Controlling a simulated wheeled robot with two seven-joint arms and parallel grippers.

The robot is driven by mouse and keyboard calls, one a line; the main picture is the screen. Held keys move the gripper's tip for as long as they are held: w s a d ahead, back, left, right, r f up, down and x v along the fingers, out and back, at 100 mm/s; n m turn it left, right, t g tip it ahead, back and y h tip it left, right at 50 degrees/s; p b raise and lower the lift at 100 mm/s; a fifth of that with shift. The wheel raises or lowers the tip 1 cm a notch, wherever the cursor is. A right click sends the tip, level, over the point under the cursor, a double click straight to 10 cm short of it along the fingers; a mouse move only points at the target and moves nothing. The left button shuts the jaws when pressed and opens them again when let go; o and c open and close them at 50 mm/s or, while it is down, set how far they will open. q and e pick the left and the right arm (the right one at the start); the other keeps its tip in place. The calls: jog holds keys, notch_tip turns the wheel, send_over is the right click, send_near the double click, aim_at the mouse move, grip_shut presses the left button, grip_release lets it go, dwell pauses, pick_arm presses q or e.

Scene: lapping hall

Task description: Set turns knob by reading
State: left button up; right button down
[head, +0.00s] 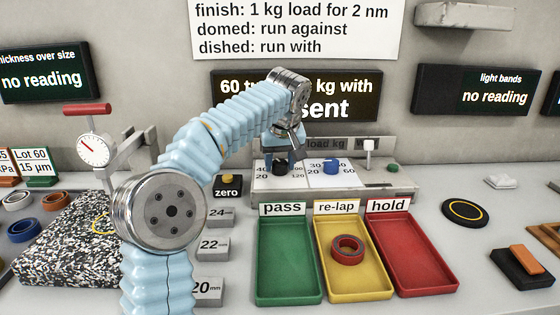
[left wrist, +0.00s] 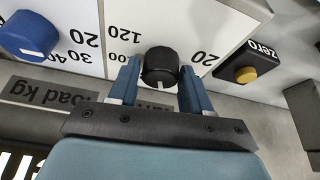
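The black knob (head: 280,169) sits on the white dial panel of the control box (head: 405,180), under my left gripper (head: 282,154). In the left wrist view the black knob (left wrist: 160,66) has a white pointer mark and lies between the two blue fingers of my left gripper (left wrist: 160,78), which close against its sides. The blue knob (head: 331,167) is beside it, free. The display (head: 230,96) behind is partly hidden by my arm; "60", "kg with" and "sent" are readable. My right gripper is out of view.
Green pass (head: 286,297), yellow re-lap (head: 362,293) and red hold (head: 430,287) trays stand in front, with a red-rimmed ring (head: 347,248) in re-lap. A zero button (head: 228,180) is left of the box. A dial gauge (head: 93,150) stands left. Two more displays show "no reading".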

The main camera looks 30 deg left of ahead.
pick_arm(q)
jog(key=c, duration=0.6)
jog(key=shift+c, duration=0.2)
jog(key=shift+m, duration=0.4)
jog(key=m+h, duration=0.1)
jog(key=m, duration=0.1)
jog(key=shift+a+m+t, duration=0.1)
jog(key=shift+m+t, duration=0.2)
jog(key=shift+t, duration=0.1)
jog(key=m+h, duration=0.1)
jog(key=m, duration=0.2)
jog(key=shift+m, duration=0.4)
jog(key=m+h, duration=0.1)
jog(key=m, duration=0.2)
jog(key=m+h, duration=0.1)
jog(key=m, duration=0.2)
jog(key=shift+a+h, duration=0.15)
jog(key=shift+h, duration=0.25)
jog(key=shift+m, duration=0.3)
jog(key=o, duration=1.1)
jog(key=shift+c, duration=0.2)
